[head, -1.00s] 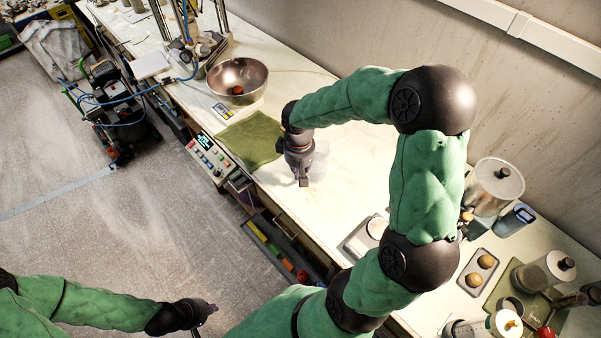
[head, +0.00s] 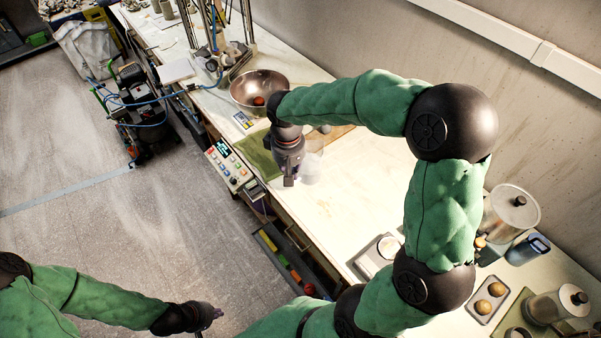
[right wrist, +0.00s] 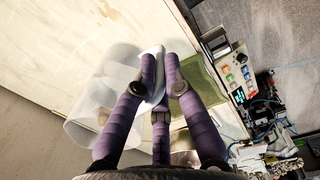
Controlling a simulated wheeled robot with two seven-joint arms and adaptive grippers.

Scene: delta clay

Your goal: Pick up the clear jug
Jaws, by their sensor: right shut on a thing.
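The clear jug (head: 313,170) is see-through and faint in the head view, beside my right gripper (head: 289,178) near the bench's front edge. In the right wrist view the jug (right wrist: 88,118) lies left of the purple fingers, its mouth and wall showing through. My right gripper (right wrist: 157,85) is shut on the jug's pale handle (right wrist: 155,57). I cannot tell whether the jug's base is touching the bench. My left gripper (head: 214,313) is low at the left, over the floor and away from the bench, and shows too small to read its fingers.
A green cloth (head: 258,157) lies beside the right gripper, with a steel bowl (head: 247,95) behind it. A control box with buttons (head: 228,167) is at the front edge. A scale (head: 372,262), canisters (head: 510,212) and a two-ball tray (head: 486,299) stand right. The middle bench is clear.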

